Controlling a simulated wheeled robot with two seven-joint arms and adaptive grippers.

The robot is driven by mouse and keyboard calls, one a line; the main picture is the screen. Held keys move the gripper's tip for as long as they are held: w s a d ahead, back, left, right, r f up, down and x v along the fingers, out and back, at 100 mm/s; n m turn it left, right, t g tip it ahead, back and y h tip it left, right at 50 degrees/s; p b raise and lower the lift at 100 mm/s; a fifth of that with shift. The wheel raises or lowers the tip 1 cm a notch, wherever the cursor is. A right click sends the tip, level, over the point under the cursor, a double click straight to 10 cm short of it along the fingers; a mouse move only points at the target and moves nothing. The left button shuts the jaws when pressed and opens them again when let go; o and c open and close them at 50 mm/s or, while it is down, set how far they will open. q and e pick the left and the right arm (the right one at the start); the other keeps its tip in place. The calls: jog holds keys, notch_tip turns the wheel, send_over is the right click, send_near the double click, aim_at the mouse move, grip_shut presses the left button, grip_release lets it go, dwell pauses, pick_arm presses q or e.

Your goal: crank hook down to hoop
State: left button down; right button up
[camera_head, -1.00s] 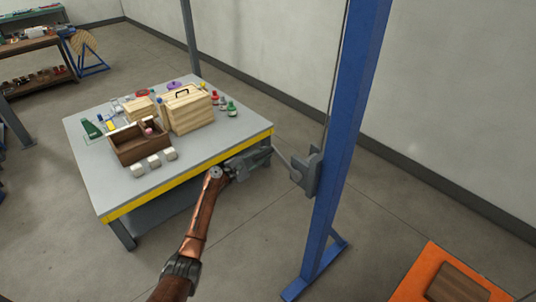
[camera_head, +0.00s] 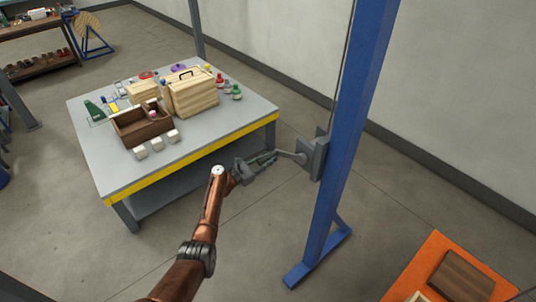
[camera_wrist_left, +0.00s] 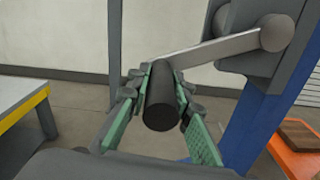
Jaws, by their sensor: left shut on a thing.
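My left gripper (camera_head: 258,166) is shut on the dark cylindrical handle (camera_wrist_left: 162,98) of the crank. In the left wrist view its green-padded fingers (camera_wrist_left: 163,108) lie on both sides of the handle. The grey crank arm (camera_wrist_left: 215,50) runs from the handle to a round hub on the grey winch box (camera_head: 314,156). The winch box is fixed to the blue post (camera_head: 343,150). A thin cable (camera_head: 343,68) runs up along the post. The hook and the hoop do not show in these views. My right gripper is not in view.
A grey table (camera_head: 190,153) with a yellow edge stands left of the post, holding wooden boxes (camera_head: 192,95), a divided brown tray and small items. An orange surface (camera_head: 430,262) with a brown block is at lower right. Bare floor lies between.

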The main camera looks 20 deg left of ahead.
pick_arm(q)
jog(key=shift+s+d+f+n, duration=0.2)
jog(key=shift+d+f+n, duration=0.1)
jog(key=shift+f, duration=0.25)
jog(key=c, duration=1.7)
grip_release()
jog(key=shift+r, duration=0.15)
jog(key=shift+c, duration=0.2)
jog(key=shift+a, duration=0.1)
jog(key=v, duration=1.2)
